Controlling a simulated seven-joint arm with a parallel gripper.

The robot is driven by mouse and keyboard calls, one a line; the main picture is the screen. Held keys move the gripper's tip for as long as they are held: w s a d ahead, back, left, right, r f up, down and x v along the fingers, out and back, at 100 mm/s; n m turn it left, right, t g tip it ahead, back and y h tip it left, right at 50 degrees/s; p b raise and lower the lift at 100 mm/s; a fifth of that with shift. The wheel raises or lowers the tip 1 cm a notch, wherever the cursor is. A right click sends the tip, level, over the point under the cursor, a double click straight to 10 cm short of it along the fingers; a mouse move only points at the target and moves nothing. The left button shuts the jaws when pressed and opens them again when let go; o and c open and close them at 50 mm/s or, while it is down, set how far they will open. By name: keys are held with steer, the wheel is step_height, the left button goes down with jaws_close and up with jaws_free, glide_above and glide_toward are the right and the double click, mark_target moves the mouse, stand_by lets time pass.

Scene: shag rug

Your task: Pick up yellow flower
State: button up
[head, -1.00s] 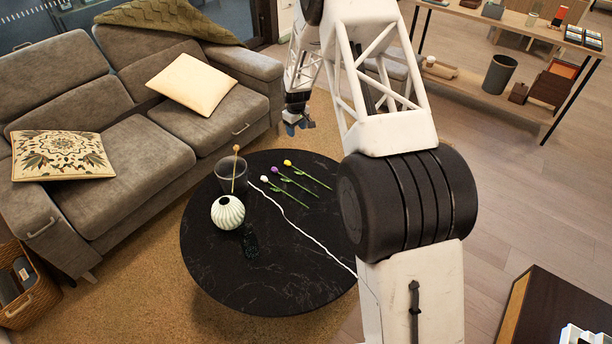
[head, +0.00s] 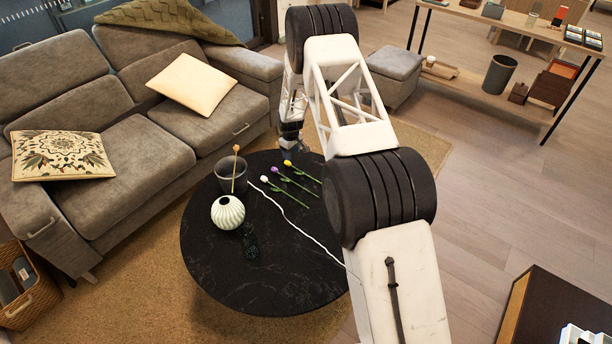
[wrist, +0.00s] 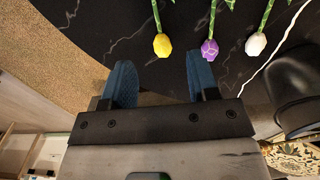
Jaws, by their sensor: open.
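The yellow flower (head: 287,163) lies on the round black table (head: 270,285), near its far edge. In the wrist view the yellow flower (wrist: 162,45) has its head just beyond the space between my fingertips, and its green stem runs up and away. A purple flower (wrist: 210,48) and a white flower (wrist: 256,44) lie beside it to the right. My gripper (wrist: 158,82) has blue fingers spread apart and holds nothing. In the head view my gripper (head: 291,143) is small and partly hidden by my arm, by the table's far edge.
A ribbed white vase (head: 228,212) and a dark pot (head: 231,176) with an orange-topped stem stand left of the flowers. The pot also shows at the right of the wrist view (wrist: 292,90). A grey sofa (head: 150,145) stands behind. The table's front is mostly clear.

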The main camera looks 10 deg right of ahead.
mark_target(292, 166)
steer(key=shift+f, duration=0.1)
steer(key=shift+f, duration=1.2)
steer(key=shift+d+f, duration=0.1)
steer(key=shift+f, duration=2.5)
steer(key=c, duration=1)
